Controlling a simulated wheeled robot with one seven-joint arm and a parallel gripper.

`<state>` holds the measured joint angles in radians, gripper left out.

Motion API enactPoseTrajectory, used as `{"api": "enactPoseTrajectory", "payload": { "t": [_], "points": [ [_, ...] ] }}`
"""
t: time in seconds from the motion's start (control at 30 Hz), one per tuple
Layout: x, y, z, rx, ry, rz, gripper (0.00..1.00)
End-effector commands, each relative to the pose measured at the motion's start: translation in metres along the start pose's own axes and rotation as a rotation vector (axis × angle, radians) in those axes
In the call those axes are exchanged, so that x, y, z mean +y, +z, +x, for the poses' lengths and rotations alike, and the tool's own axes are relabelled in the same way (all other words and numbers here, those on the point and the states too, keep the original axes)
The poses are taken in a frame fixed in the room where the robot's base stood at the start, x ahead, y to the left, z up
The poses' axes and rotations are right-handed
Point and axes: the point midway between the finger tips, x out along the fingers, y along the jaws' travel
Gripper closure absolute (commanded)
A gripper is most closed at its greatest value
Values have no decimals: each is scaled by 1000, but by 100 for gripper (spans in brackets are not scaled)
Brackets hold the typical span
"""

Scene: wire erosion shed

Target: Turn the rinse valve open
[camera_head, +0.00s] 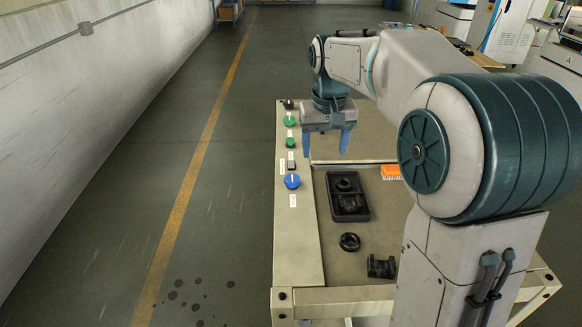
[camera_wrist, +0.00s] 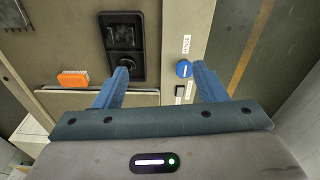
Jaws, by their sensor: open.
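The rinse valve looks to be the round blue knob (camera_head: 292,182) on the pale strip along the left side of the bench, with a small white label beside it. In the wrist view the blue knob (camera_wrist: 183,69) lies just ahead of the right-hand finger and bears a pale pointer line. My gripper (camera_head: 325,146) hangs above the bench with its blue fingers pointing down, beyond the knob and to its right. In the wrist view my gripper (camera_wrist: 161,86) is open, with nothing between the fingers. It does not appear to touch the knob.
Two green knobs (camera_head: 290,142) and a black switch (camera_head: 291,166) share the strip. A black tray (camera_head: 361,214) with dark parts, a black ring (camera_head: 349,242), a black block (camera_head: 381,267) and an orange brush (camera_head: 391,171) are on the bench. The floor to the left is free.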

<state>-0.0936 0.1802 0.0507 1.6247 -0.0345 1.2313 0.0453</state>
Motion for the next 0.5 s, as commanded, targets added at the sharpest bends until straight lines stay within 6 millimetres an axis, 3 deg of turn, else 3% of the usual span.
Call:
{"api": "enactPoseTrajectory", "payload": {
  "t": [0.03, 0.2, 0.3, 0.5],
  "points": [
    [-7, -21, 8, -15, -3, -11, 35],
    [-27, -75, 31, -54, -11, -32, 35],
    [-38, -99, 46, -74, -15, -42, 35],
    [-51, -127, 67, -99, -21, -51, 35]
  ]
}}
